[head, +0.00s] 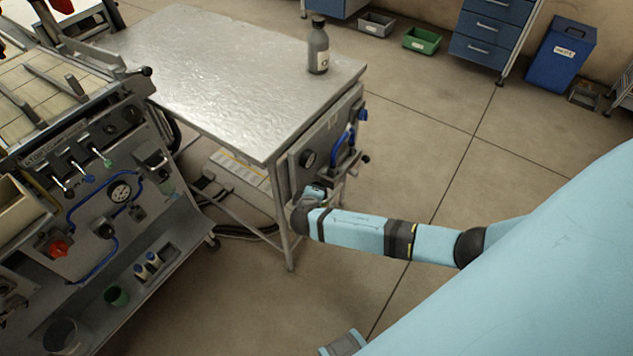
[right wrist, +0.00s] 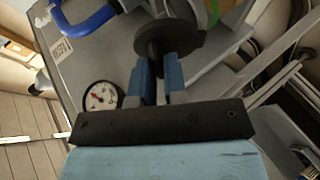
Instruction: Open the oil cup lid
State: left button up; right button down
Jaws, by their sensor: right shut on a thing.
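My right gripper (head: 316,192) is at the front panel (head: 306,134) on the end of the metal table. In the right wrist view my right gripper (right wrist: 161,68) has its two blue fingers shut on a dark round lid (right wrist: 168,37). The fingers hide part of the lid. Something greenish shows just behind it, too cropped to make out. In the head view the lid is too small and covered to tell apart.
A round gauge (right wrist: 101,95) sits left of the fingers, and a blue pipe (right wrist: 88,18) curves above it. A grey bottle (head: 318,47) stands on the metal table (head: 215,75). A control console (head: 95,190) stands at the left. The floor at the right is mostly clear.

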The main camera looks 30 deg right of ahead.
jog(key=shift+s+a+f+n+t+h+b, duration=0.2)
jog(key=shift+a+t+h+b, duration=0.15)
jog(key=shift+h+b, duration=0.25)
jog(key=shift+s+a+f+n+t+h+b, duration=0.1)
jog(key=shift+a+n+t+h+b, duration=0.15)
jog(key=shift+t+h+b, duration=0.25)
jog(key=shift+s+a+f+n+t+h+b, duration=0.15)
jog(key=shift+a+t+h+b, duration=0.15)
jog(key=shift+h+b, duration=0.4)
jog(key=c, duration=1.2)
grip_release()
jog(key=shift+o, duration=0.2)
